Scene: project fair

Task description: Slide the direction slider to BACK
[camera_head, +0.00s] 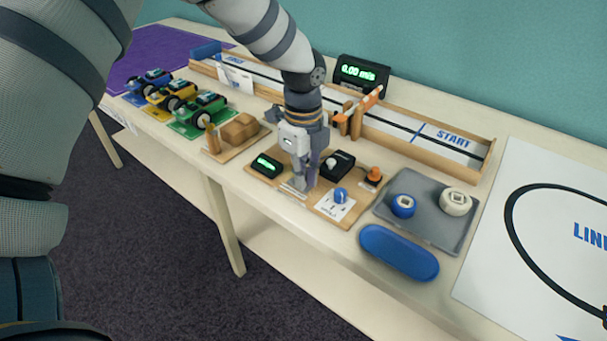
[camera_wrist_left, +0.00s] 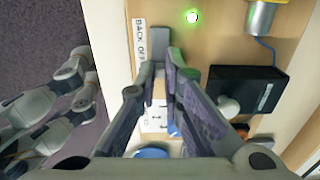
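The direction slider sits on the wooden control board (camera_head: 262,171). My left gripper (camera_head: 299,188) points down over the board at the slider. In the left wrist view its two fingertips (camera_wrist_left: 165,70) stand apart with a narrow gap, over the track's near end. The slider knob is not clearly visible between them, and I cannot tell whether the fingers touch it. My right gripper is out of view.
A grey tray (camera_head: 424,230) and blue case (camera_head: 399,253) lie right. A wooden track (camera_head: 400,142) runs behind.

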